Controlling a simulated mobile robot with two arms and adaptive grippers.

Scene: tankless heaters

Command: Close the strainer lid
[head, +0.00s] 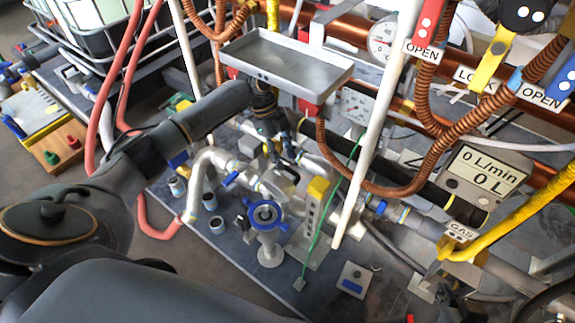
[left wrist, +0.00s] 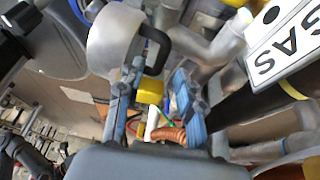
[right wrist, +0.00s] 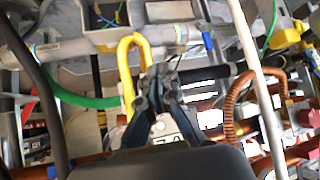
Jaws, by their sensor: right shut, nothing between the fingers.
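A silver strainer body with a round cap (head: 280,180) sits among the pipes below my left gripper in the head view. In the left wrist view a large rounded metal piece, seemingly the strainer lid (left wrist: 112,40), is close at upper left, with a black curved handle (left wrist: 158,48) beside it. I cannot tell how far the lid is open. My left gripper (left wrist: 150,88) has its fingers apart with nothing held, just short of the handle; it also shows in the head view (head: 284,150). My right gripper (right wrist: 160,72) is shut and empty, near a yellow pipe.
A grey tray (head: 288,62) stands above the left gripper. A white upright pipe (head: 378,125) and copper coiled hoses (head: 425,110) crowd the right. A blue-handled valve (head: 265,215) stands in front of the strainer. A flow meter (head: 485,175) is at right. Yellow bent pipe (right wrist: 128,65) is near the right fingers.

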